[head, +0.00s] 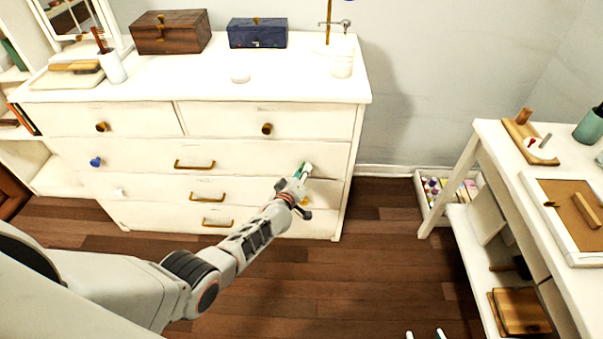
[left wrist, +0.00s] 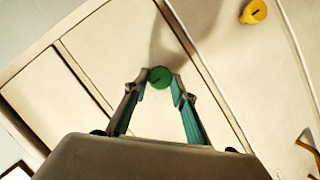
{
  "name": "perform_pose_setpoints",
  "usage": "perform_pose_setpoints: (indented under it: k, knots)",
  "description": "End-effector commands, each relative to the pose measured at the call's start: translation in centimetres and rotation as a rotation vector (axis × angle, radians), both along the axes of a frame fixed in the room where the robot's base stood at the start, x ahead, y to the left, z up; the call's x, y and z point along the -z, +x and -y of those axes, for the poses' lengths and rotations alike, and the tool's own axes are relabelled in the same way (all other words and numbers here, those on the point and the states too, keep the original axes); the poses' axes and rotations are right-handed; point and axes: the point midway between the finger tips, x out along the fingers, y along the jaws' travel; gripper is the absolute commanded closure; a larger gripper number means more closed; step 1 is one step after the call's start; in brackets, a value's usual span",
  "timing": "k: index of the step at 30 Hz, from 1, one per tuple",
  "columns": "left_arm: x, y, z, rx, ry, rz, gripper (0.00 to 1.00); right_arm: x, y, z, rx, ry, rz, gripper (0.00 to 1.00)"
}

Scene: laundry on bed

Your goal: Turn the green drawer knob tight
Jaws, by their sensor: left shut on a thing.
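The green drawer knob (left wrist: 158,78) is round with a dark slot line and sits on a cream drawer front. In the left wrist view my left gripper (left wrist: 160,84) has one teal-padded fingertip on each side of it, closed on the knob. In the head view my left gripper (head: 305,171) is at the right end of the dresser (head: 262,186), and it hides the green knob there. The fingertips of my right gripper (head: 425,335) show at the bottom edge of the head view, apart with nothing between them.
A yellow knob (left wrist: 254,12) is on a neighbouring drawer front. A blue heart-shaped knob (head: 96,162) is at the dresser's left side. A white side table (head: 487,150) stands at right, with a crate (head: 426,199) of coloured items beside it. The wooden floor between is clear.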

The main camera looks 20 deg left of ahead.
Motion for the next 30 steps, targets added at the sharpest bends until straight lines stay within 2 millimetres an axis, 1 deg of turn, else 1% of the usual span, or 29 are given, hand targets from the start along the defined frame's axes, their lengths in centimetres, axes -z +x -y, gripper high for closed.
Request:
perform_pose_setpoints:
  k: [1,2,3,10,13,17,23,30]
  knots:
    - [0.0,0.0,0.0,0.001,0.002,0.0,0.69,0.0,0.0,0.0,-0.001,0.0,-0.001,0.6]
    - [0.0,0.0,0.0,0.001,0.002,0.0,0.61,0.1,-0.1,0.0,-0.001,0.0,-0.001,0.6]
    - [0.0,0.0,-0.1,0.001,0.002,0.0,0.57,0.1,-0.1,0.0,0.0,0.0,-0.002,0.6]
    - [0.0,0.0,0.0,0.0,0.001,0.0,0.57,0.1,-0.1,0.0,-0.001,0.0,-0.003,0.6]
    - [0.0,0.0,0.0,0.001,0.0,0.001,0.57,0.3,-0.5,-0.1,-0.004,-0.002,-0.011,0.6]
    - [-0.1,-0.3,0.1,0.0,-0.002,0.001,0.57,0.2,-0.4,-0.1,-0.003,-0.002,-0.007,0.6]
    - [-0.4,-1.8,0.2,0.0,-0.004,0.001,0.57,0.1,-0.2,0.0,-0.001,-0.001,-0.005,0.6]
    - [-1.2,-4.4,0.0,-0.002,-0.003,0.001,0.57,0.1,-0.2,0.0,-0.002,-0.001,-0.003,0.6]
